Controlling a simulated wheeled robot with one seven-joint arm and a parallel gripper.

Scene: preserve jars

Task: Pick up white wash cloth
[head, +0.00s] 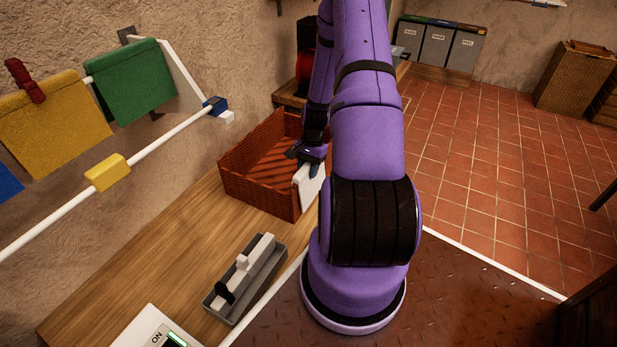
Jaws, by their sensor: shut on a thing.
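The white wash cloth (309,190) shows as a flat white piece at the right side of the reddish-brown basket (243,185). My gripper (312,166) is at the cloth's upper edge and shut on it. The cloth hangs below the jaws, by the basket's right end. My purple arm hides its right part, and I cannot tell whether it touches the basket.
The basket stands on a wooden counter (160,262). A grey tray (222,307) with a white bar lies nearer. Yellow (55,122) and green (130,82) cloths hang on the wall at left, above a white rail (150,147).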

